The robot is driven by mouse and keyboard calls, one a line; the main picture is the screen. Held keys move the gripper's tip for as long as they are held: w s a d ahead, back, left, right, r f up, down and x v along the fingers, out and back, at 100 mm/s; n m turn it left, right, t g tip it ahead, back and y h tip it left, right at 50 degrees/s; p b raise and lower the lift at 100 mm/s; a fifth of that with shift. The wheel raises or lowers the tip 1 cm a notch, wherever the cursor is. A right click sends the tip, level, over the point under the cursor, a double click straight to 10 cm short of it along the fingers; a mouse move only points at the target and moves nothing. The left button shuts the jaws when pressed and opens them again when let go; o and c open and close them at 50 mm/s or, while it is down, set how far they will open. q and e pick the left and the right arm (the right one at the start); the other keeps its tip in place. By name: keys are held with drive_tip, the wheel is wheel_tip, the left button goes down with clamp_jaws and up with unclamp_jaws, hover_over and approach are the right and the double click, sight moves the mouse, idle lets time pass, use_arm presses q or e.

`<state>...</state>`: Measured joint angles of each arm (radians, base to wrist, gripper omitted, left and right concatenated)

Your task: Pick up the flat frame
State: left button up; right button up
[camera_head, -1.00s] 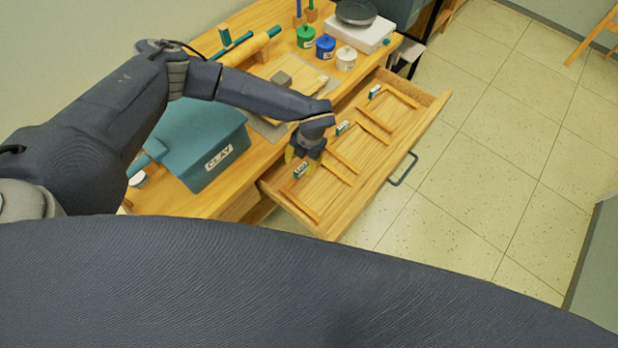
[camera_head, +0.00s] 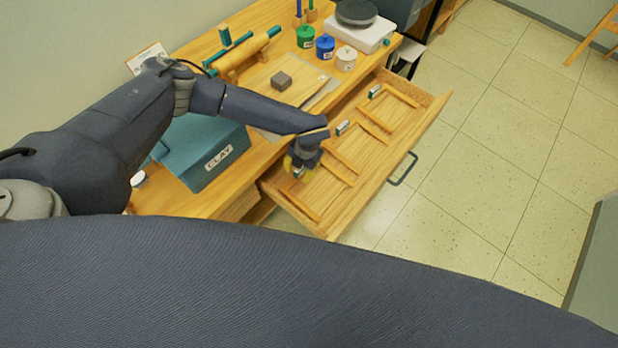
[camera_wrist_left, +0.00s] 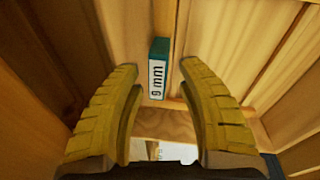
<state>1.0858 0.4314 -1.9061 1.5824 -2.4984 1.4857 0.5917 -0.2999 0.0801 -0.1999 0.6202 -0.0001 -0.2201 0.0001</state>
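The open wooden drawer (camera_head: 412,148) holds several light wooden strips (camera_head: 341,160), with small green-and-white label blocks at the slots. I cannot tell which wooden piece is the flat frame. My left gripper (camera_head: 298,170) is low over the near-left end of the drawer and largely covers the nearest label block. In the left wrist view its yellow fingers are spread apart, and the label block (camera_wrist_left: 158,68), marked "9 mm", shows between their tips. A wooden bar (camera_wrist_left: 166,124) crosses below it. Nothing is held. My right gripper is not in view.
A teal clay box (camera_head: 205,165) stands on the desk beside my left arm. Behind are a grey block (camera_head: 281,81), green, blue and white jars (camera_head: 325,47) and a scale (camera_head: 358,32). The drawer's handle (camera_head: 402,170) faces open floor.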

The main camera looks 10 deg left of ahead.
use_arm(q)
clamp_jaws()
idle(0.3)
